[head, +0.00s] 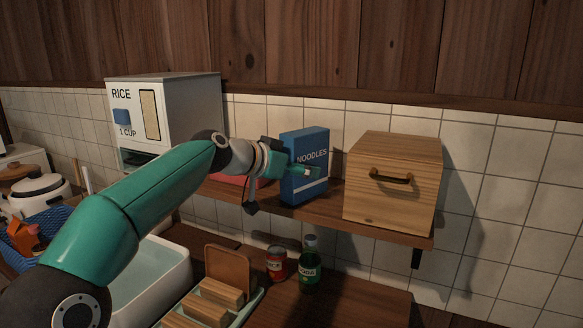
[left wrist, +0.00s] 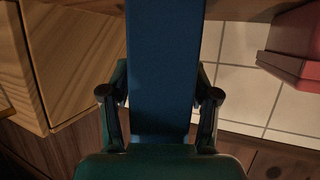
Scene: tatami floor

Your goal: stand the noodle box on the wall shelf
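The blue noodle box (head: 303,190) is upright at the wall shelf (head: 385,229), between the rice dispenser and the wooden box. Its base is at the shelf's front part; I cannot tell whether it rests on the board or hangs just above it. My left gripper (head: 304,171) reaches it from the left, with a green finger across its front. In the left wrist view the noodle box (left wrist: 163,60) runs between the two fingers of the left gripper (left wrist: 160,112), which look closed on its sides. My right gripper is not in view.
A wooden box with a handle (head: 391,200) fills the shelf's right end. A red object (head: 230,179) lies to the left, partly hidden by my arm. The white rice dispenser (head: 185,105) stands farther left. A green bottle (head: 309,268) and red can (head: 276,264) stand below.

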